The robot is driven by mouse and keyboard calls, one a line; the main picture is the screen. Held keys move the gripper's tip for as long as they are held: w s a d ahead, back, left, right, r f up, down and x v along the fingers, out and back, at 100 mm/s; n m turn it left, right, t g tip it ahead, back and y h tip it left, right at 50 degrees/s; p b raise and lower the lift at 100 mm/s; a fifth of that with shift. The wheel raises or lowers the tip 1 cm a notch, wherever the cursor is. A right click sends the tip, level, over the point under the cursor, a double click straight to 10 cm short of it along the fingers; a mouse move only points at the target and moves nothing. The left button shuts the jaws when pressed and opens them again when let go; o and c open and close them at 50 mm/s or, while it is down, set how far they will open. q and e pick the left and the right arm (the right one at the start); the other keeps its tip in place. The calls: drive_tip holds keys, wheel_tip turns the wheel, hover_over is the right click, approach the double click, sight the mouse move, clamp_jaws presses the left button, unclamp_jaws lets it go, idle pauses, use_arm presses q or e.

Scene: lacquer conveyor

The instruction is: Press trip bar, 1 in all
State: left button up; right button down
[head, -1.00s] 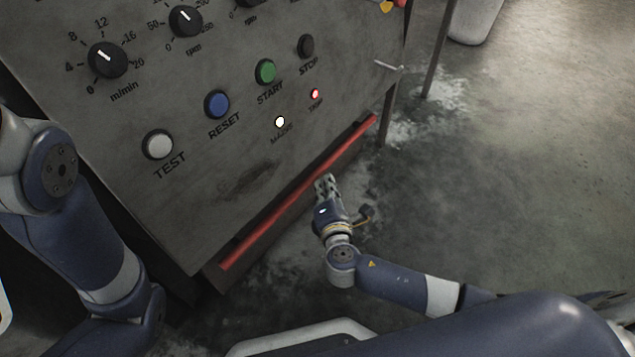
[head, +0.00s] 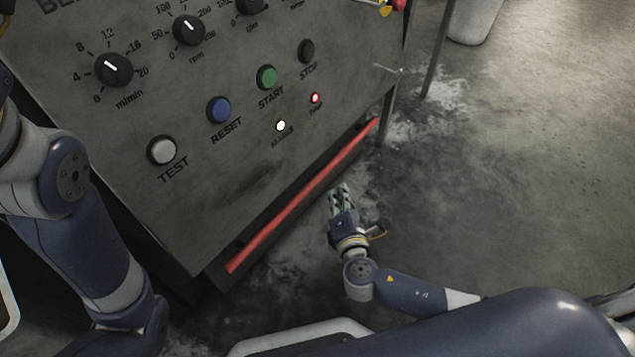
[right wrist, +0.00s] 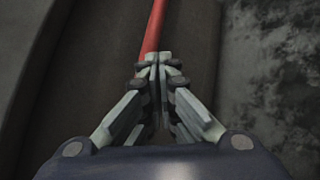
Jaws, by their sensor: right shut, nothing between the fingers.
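The trip bar (head: 300,197) is a long red bar along the lower edge of the grey control panel. My right gripper (head: 340,188) is shut and empty. In the head view it shows to the right of the bar, with a gap between them in the picture. In the right wrist view the closed fingertips (right wrist: 158,60) overlap the line of the red bar (right wrist: 153,28), which runs up from behind them; I cannot tell whether they touch. My left arm comes in at the left, but its gripper is out of view.
The panel carries a white TEST button (head: 162,151), a blue RESET button (head: 219,110), a green START button (head: 267,77) and a black STOP button (head: 307,51). A white lamp (head: 281,126) and a red lamp (head: 315,98) are lit. Open floor lies at the right.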

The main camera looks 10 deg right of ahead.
drive_tip(key=shift+s+d, duration=0.9)
drive_tip(key=shift+s, duration=0.2)
